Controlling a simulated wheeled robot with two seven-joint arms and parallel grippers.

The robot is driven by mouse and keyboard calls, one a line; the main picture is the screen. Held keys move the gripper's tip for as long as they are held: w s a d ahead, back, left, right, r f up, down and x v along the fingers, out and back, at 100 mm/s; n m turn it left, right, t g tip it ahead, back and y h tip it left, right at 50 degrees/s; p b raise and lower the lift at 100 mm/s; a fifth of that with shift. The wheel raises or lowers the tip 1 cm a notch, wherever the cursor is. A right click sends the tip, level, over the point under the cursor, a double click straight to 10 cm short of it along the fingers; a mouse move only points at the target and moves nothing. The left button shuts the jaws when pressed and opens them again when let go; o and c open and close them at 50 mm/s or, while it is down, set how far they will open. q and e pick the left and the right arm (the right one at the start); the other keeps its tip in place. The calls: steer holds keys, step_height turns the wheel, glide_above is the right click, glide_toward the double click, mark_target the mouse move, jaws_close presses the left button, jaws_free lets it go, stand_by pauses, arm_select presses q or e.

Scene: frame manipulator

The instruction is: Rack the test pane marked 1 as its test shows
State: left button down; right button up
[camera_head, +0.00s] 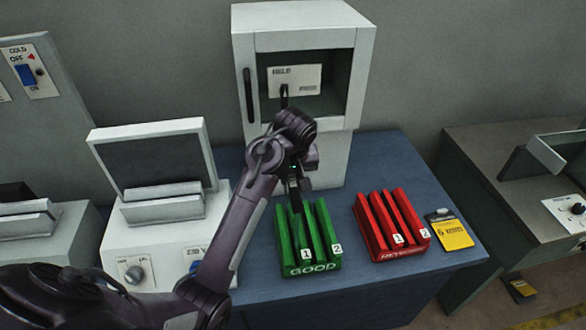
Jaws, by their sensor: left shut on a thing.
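My left gripper (293,186) points down over the green rack, in front of the white cabinet. It is shut on a thin, dark piece seen almost edge-on, whose lower end is at the back of the green rack. I cannot read a mark on it, nor tell whether it sits in a slot. The green rack (312,267) is lettered GOOD and has slots labelled 1 and 2. A red rack (400,255) with labels 1 and 2 stands to its right; its front lettering is hard to read. My right gripper is not in view.
The white cabinet (360,75) holds a small lettered plate (295,79) in its opening. A white device with a dark screen (155,162) and knob stands left. A yellow card (452,235) lies right of the red rack on the blue table (385,155). Another bench (480,155) stands farther right.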

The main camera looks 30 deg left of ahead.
arm_select(q)
steer(key=shift+s+f, duration=0.1)
steer(key=shift+f, duration=0.6)
steer(key=x, duration=0.2)
steer(key=b+x, duration=0.1)
steer(key=x, duration=0.1)
steer(key=d+x, duration=0.1)
steer(key=x, duration=0.1)
steer(key=shift+s+f+b, duration=0.35)
steer(key=shift+f, duration=0.05)
steer(key=shift+f+b, duration=0.45)
steer(key=shift+f, duration=1.25)
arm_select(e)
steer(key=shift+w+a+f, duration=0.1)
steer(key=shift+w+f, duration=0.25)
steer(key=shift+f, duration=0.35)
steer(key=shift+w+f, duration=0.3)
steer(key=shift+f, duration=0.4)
arm_select(q)
steer(key=shift+d+f, duration=0.1)
steer(key=shift+f, duration=0.5)
